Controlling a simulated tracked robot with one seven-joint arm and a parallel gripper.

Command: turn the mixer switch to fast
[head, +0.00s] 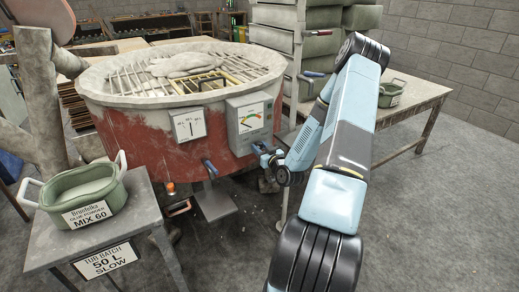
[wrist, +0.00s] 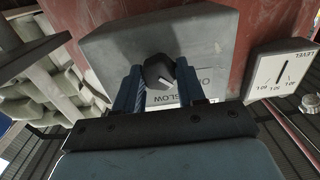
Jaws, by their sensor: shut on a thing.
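The mixer is a red tub (head: 140,140) with a pale rim and a grid on top. The mixer switch is a dark knob (wrist: 158,71) with a white pointer mark. My gripper (wrist: 158,88) has its fingers on either side of the knob and is shut on it. SLOW lettering shows beside the fingers; other lettering is partly hidden. In the head view my gripper (head: 267,156) is at the box's lower right, and the knob is hidden.
A white level gauge (head: 187,124) is left of the box; it also shows in the wrist view (wrist: 281,72). A bench (head: 418,100) is at right; floor is clear there.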

